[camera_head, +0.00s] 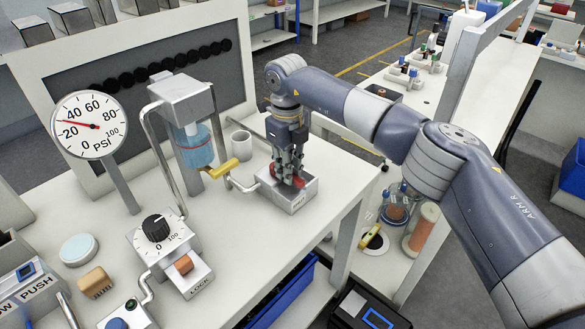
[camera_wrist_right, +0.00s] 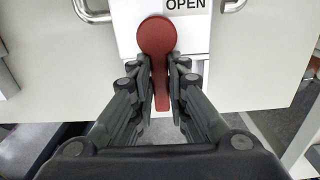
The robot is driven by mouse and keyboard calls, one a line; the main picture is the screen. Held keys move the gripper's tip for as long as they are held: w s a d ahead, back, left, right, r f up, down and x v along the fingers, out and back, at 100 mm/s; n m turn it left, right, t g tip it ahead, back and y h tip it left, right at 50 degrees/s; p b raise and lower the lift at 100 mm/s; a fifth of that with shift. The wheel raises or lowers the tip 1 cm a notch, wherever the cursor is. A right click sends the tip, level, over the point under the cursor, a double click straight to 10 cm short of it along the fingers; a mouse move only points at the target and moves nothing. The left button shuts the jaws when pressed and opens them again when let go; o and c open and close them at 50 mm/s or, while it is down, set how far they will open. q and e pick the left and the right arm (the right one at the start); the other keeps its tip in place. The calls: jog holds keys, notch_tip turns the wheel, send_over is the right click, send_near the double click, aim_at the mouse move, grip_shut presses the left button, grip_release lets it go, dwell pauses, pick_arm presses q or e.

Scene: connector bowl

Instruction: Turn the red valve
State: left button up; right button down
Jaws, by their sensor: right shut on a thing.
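The red valve (camera_wrist_right: 157,38) has a round hub and a straight lever, mounted on a pale box (camera_head: 288,198). In the right wrist view the lever lies between the fingers of my right gripper (camera_wrist_right: 161,88), pointing toward the gripper's palm. The gripper is shut on the lever. A label reading OPEN (camera_wrist_right: 185,5) is above and to the right of the hub. In the head view my right gripper (camera_head: 288,174) points down onto the box and hides most of the valve; only red parts show around the fingers. My left gripper is in neither view.
A gauge (camera_head: 88,124) marked PSI stands at the left, its needle between 20 and 40. A blue-liquid vessel (camera_head: 195,148) with a yellow handle (camera_head: 222,168) and a grey cup (camera_head: 241,144) stand near the valve box. A black dial (camera_head: 156,228) is in front.

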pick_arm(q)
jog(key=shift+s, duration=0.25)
pick_arm(e)
jog(key=shift+w+a+r, duration=0.2)
jog(key=shift+r, duration=0.2)
jog(key=c, duration=1.6)
grip_release()
jog(key=shift+o, duration=0.2)
jog(key=shift+w+a+f, duration=0.1)
jog(key=shift+a+f, duration=0.15)
jog(key=shift+d+r, duration=0.2)
jog(key=shift+r, duration=0.05)
notch_tip(320, 180, up, 12)
jog(key=shift+a+f, duration=0.2)
jog(key=shift+a, duration=0.05)
jog(key=shift+f, duration=0.1)
